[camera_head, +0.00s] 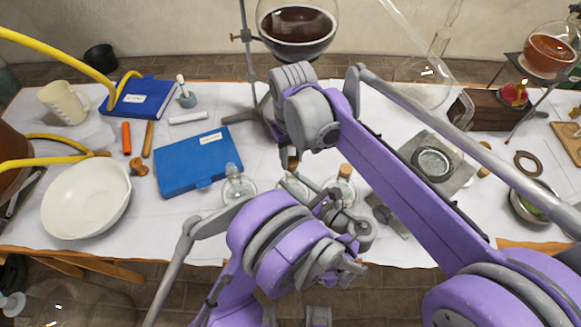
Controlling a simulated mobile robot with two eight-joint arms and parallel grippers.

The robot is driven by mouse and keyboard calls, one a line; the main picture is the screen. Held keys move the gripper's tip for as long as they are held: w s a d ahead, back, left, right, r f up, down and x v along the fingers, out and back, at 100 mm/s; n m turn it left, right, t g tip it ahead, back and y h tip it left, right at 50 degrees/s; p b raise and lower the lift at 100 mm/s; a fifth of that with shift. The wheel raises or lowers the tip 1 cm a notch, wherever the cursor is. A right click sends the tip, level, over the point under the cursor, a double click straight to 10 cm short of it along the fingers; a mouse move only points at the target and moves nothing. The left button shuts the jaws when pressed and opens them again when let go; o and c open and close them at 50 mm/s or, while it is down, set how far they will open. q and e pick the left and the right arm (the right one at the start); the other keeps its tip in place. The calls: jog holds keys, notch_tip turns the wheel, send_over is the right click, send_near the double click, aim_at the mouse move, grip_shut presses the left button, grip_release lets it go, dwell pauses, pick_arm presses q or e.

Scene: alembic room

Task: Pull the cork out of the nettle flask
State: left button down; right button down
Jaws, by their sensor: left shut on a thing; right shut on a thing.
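Several small clear glass flasks stand near the front middle of the table. The left one (238,187) is apart from my grippers. The middle flask (291,187) has a brown cork (292,163) at its top. The right flask (346,187) has a lighter cork (345,171) in its neck. No flask label is readable. My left gripper (322,204) is low beside the middle and right flasks, shut, seemingly on the middle flask; its fingertips are partly hidden. My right gripper (291,154) is above the middle flask, mostly hidden by my arm, and appears shut on the brown cork.
A white bowl (86,198), blue books (198,160) and a beige mug (64,102) are at left. A stand holds a big flask of dark liquid (298,29) behind my arm. A grey tile (453,155) with a dish is at right. Small clear patches remain front left.

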jog(key=shift+r, duration=0.65)
jog(key=shift+r, duration=0.1)
pick_arm(q)
jog(key=shift+c, duration=1.8)
grip_release()
